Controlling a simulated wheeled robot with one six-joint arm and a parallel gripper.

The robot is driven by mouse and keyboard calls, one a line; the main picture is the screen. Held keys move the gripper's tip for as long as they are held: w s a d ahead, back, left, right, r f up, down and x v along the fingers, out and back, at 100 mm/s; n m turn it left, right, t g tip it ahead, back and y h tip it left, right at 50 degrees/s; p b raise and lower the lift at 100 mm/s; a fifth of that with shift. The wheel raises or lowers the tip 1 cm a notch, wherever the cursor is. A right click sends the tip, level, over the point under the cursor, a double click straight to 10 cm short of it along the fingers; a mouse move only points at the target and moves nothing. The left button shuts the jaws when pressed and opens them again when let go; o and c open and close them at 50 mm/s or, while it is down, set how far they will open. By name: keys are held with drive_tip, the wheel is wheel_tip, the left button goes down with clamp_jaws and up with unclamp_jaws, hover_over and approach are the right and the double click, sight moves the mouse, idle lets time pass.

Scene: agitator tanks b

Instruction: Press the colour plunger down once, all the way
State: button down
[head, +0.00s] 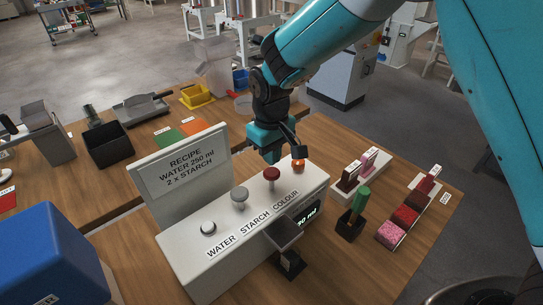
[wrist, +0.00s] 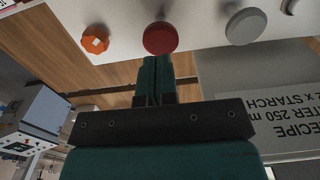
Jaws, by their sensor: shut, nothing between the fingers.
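The white dispenser (head: 190,268) stands on the wooden table, with WATER, STARCH and COLOUR printed along its top. The colour plunger is a dark red round cap (head: 271,174), standing raised on the dispenser. It also shows at the top of the wrist view (wrist: 160,38). The grey starch plunger (head: 239,194) is beside it, and the pale water plunger (head: 208,228) sits lower at the near-left end. My gripper (head: 271,157) is shut and empty, behind and close to the red cap. In the wrist view its fingertips (wrist: 155,60) appear just below the cap; contact cannot be told.
An orange knob (head: 298,165) stands right of the red cap, close to my gripper. The recipe board (head: 185,165) rises behind the plungers. A dark spout (head: 283,233) projects at the front. A green-handled tool (head: 361,198) stands in a black holder to the right.

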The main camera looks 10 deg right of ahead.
sight(272, 171)
drive_tip(key=shift+f+p, duration=0.45)
drive_tip(key=shift+f, duration=1)
wheel_tip(272, 171, down, 4)
drive_tip(key=b, duration=0.3)
drive_tip(key=shift+f, duration=0.15)
drive_tip(key=shift+s, duration=0.1)
drive_tip(key=shift+r, duration=0.2)
wheel_tip(272, 171, up, 4)
drive_tip(key=p, duration=0.3)
drive_tip(key=shift+r, duration=0.2)
wheel_tip(272, 171, up, 10)
drive_tip(key=b, duration=0.4)
